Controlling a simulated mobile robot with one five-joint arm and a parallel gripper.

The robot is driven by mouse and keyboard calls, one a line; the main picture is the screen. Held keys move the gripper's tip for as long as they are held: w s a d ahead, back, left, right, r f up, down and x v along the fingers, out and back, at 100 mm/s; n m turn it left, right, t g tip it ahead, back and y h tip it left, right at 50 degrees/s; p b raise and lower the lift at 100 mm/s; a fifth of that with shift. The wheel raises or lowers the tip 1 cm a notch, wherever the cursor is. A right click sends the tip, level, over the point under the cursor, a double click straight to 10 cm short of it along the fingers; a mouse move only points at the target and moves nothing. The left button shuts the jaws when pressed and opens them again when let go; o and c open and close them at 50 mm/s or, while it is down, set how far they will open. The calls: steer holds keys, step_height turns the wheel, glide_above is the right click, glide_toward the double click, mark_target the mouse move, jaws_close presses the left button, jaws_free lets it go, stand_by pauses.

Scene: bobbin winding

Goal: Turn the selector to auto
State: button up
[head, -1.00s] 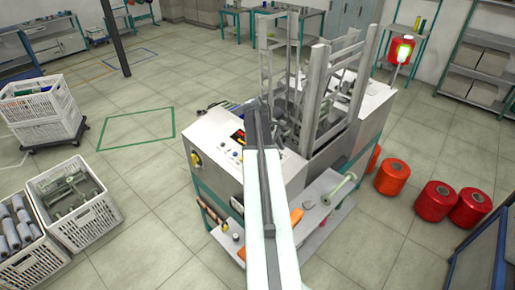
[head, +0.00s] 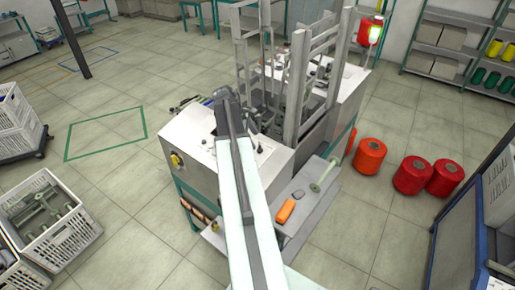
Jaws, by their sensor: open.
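The winding machine (head: 285,158) stands in the middle of the head view, with its control panel (head: 200,142) on the near left top. My arm reaches up across the panel and hides much of it, including the display. A small dark knob (head: 260,149) shows just right of the arm; I cannot tell whether it is the selector or where it points. My gripper (head: 224,94) is at the arm's far end, above the panel's back edge. It is open, small in view, and its fingers are hard to make out.
A yellow button (head: 176,160) sits on the machine's left side. A low shelf (head: 310,205) in front holds an orange object (head: 286,211) and a pale green bobbin (head: 323,176). Red cones (head: 413,175) stand on the floor at right, crates (head: 45,220) at left. A blue-framed unit (head: 460,235) is near right.

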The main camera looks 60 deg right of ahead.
mark_target(259, 147)
steer(key=b+x, duration=0.5)
steer(key=x, duration=0.1)
steer(key=shift+f, duration=0.4)
steer(key=shift+r, duration=0.15)
steer(key=shift+d, duration=0.15)
jaws_close()
steer(key=m+y, duration=0.1)
steer(key=m, duration=0.2)
steer(key=m+p, duration=0.1)
steer(key=m, duration=0.2)
steer(key=shift+m+y, duration=0.3)
steer(key=shift+y, duration=0.1)
steer(key=m+y, duration=0.1)
steer(key=m, duration=0.4)
steer(key=shift+m, duration=0.3)
